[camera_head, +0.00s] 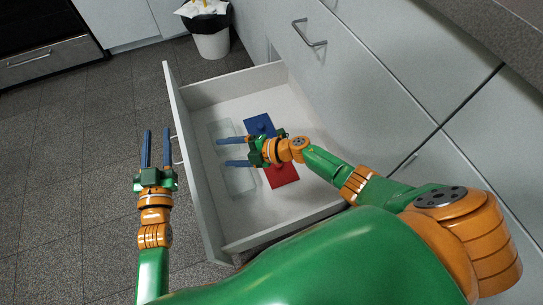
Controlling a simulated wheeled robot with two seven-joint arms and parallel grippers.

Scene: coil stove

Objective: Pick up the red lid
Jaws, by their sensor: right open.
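The red lid (283,175) lies flat inside the open drawer (237,90), towards its near right part. My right gripper (225,152) is over the drawer with its fingers pointing left. It is open and empty, and its body covers the upper part of the red lid. My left gripper (156,148) is outside the drawer, to its left, above the floor. Its two fingers are apart, with nothing between them.
A blue lid (259,125) lies beyond the red one in the drawer. Clear lids (241,181) lie to the left of them. The drawer's front panel (188,140) stands between my grippers. A white bin (211,43) stands beyond. Cabinet fronts are on the right.

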